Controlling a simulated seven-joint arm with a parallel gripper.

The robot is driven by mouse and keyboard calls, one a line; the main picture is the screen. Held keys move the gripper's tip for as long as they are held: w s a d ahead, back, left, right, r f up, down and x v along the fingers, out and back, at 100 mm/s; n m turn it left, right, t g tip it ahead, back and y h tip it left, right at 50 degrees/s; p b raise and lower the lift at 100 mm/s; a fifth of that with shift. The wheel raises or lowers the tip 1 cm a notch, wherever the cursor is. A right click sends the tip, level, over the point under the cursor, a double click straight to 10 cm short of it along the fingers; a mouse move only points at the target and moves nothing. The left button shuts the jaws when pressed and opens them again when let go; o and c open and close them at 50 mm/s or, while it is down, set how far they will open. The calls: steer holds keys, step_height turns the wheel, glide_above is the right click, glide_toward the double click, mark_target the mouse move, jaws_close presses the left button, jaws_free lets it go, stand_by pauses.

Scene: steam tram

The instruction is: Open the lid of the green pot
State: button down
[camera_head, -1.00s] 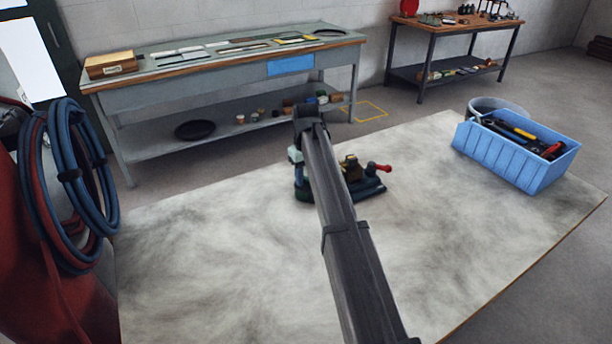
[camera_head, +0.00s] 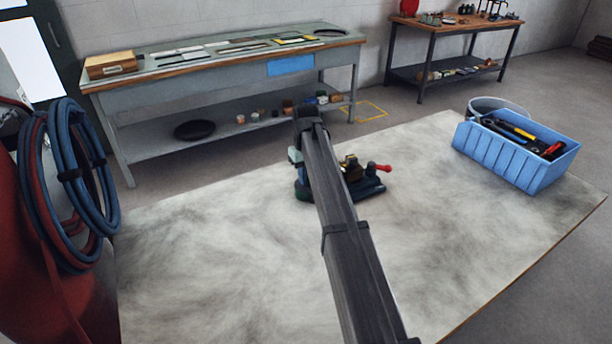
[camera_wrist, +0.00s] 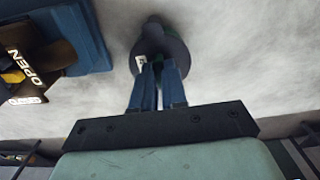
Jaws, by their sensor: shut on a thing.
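A dark round piece with green on it, which looks like the green pot (camera_wrist: 178,50), lies beyond my fingers in the wrist view. I cannot tell whether the lid is raised. My arm hides most of the pot and the fingertips there.
Right beside the pot are brass and dark fittings with a red-tipped handle (camera_head: 382,168). An OPEN sign (camera_wrist: 27,78) stands by the blue base at left. A blue tool crate (camera_head: 510,160) sits at the table's right. The pale table front (camera_head: 220,260) is clear.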

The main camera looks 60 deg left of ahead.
stand_by(0.3)
steer(key=n, duration=0.1)
steer(key=s+n, duration=0.1)
steer(key=n, duration=0.1)
steer(key=s+n, duration=0.1)
steer(key=n, duration=0.1)
steer(key=shift+d, duration=0.3)
steer(key=n, duration=0.3)
steer(key=s+d+n, duration=0.1)
steer(key=n, duration=0.1)
steer(key=shift+s+d+n, duration=0.15)
steer(key=shift+s+n, duration=0.05)
steer(key=shift+n, duration=0.2)
steer(key=n, duration=0.1)
steer(key=d+n, duration=0.1)
steer(key=n, duration=0.3)
steer(key=shift+s+d, duration=0.3)
steer(key=shift+d, duration=0.1)
steer(key=n, duration=0.2)
steer(key=d+n, duration=0.1)
steer(key=n, duration=0.2)
steer(key=shift+w+d+n, duration=0.1)
steer(key=shift+d+n, duration=0.2)
steer(key=shift+d, duration=0.1)
steer(key=c, duration=1.2)
jaws_free()
steer(key=shift+o, duration=0.2)
